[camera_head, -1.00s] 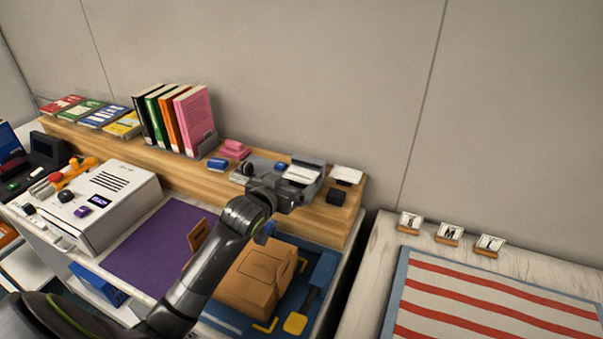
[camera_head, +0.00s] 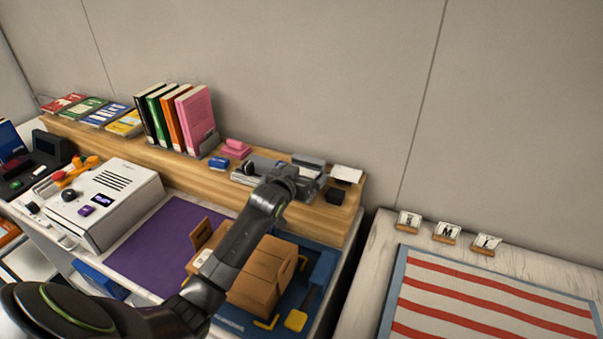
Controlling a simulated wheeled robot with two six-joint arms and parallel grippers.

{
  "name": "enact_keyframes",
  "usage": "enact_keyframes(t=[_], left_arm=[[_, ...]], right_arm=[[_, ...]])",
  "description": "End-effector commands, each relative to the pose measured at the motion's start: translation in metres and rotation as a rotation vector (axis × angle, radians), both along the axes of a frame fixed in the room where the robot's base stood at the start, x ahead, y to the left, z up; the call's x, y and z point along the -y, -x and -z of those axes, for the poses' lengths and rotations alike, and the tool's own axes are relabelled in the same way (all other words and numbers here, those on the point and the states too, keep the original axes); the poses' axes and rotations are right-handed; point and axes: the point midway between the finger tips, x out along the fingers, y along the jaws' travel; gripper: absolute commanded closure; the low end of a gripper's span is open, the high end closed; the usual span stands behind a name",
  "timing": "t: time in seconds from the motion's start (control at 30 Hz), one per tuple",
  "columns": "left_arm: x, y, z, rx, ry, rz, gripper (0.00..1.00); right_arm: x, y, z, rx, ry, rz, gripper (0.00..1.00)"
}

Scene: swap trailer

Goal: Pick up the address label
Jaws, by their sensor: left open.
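Two white, label-like pieces show on the wooden shelf. One white card (camera_head: 346,174) lies at the shelf's right end, and a white piece (camera_head: 309,173) sits by a grey holder (camera_head: 309,162). I cannot tell which is the address label. My left gripper (camera_head: 292,184) reaches over the shelf, just in front of and left of the grey holder. It is open, but its fingers are mostly hidden behind its own wrist, and I see nothing held. My right gripper is not in view.
A black block (camera_head: 334,196) sits right of the gripper. A blue block (camera_head: 219,163) and pink stamp-like item (camera_head: 236,148) lie to its left, near upright books (camera_head: 196,117). The wall rises behind.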

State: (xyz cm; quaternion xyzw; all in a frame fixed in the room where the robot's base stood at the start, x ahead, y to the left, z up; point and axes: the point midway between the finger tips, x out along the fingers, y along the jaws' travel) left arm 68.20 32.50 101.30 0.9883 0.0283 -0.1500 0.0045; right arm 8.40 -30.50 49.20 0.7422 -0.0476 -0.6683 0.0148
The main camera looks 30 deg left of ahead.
Motion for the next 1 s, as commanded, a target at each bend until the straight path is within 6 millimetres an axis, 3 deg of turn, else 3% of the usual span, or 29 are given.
enact_keyframes(t=[0.23,0.57,0.83,1.0], left_arm=[[0.000,0.000,0.000,0.001,0.000,0.000,0.03],[0.000,0.000,0.000,0.001,0.000,0.000,0.44],[0.000,-0.001,-0.005,0.002,-0.001,0.000,0.44],[0.000,-0.001,-0.030,0.007,-0.003,0.002,0.44]], right_arm=[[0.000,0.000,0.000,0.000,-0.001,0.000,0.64],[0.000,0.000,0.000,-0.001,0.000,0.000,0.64],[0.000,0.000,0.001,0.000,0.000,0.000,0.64],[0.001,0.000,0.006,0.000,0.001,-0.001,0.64]])
